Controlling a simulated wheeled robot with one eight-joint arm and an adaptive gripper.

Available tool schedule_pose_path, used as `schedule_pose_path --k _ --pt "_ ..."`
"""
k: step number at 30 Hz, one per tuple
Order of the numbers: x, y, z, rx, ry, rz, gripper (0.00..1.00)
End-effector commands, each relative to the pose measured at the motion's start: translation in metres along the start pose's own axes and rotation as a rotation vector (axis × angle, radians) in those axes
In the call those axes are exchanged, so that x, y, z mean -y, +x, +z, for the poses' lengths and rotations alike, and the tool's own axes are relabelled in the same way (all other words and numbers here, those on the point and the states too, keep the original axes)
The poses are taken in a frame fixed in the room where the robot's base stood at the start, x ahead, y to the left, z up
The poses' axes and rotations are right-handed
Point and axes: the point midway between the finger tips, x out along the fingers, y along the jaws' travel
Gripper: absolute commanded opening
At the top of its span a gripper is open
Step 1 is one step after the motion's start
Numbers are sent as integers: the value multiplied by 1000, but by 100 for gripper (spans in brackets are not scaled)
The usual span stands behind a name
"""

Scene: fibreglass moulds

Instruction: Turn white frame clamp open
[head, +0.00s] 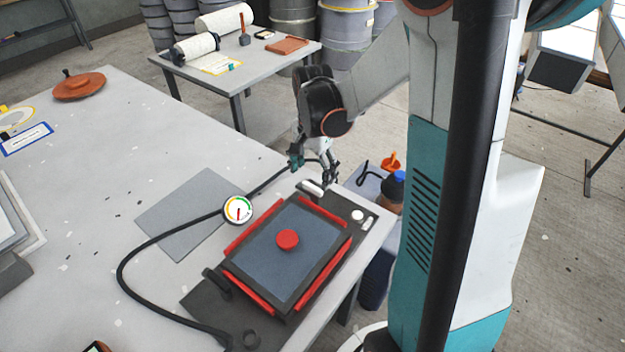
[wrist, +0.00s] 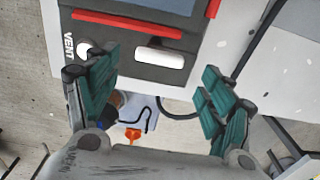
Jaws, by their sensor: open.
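The white frame clamp (head: 313,188) is a short white bar on the dark far end of the mould frame (head: 322,279). In the wrist view the clamp (wrist: 160,57) lies flat across the dark end strip, below a red bar. My gripper (head: 315,170) hangs just above the clamp. In the wrist view my gripper (wrist: 158,72) is open, its green fingers spread to the left and right of the clamp. Nothing is between the fingers, and I see no contact with the clamp.
A white round knob (head: 357,214) marked VENT sits beside the clamp. Red bars edge the blue panel, with a red knob (head: 288,239) in its middle. A gauge (head: 237,209) with a black hose lies left. A black handle (head: 216,283) stands at the near corner.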

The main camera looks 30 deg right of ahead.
Motion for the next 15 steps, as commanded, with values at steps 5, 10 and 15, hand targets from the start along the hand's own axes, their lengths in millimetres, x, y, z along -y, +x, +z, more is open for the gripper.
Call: schedule_pose_path --k 5,10,15 --pt "0 -37 0 0 0 0 75" --pt "0 -62 0 0 0 0 75" --pt "0 -74 0 0 0 0 75"
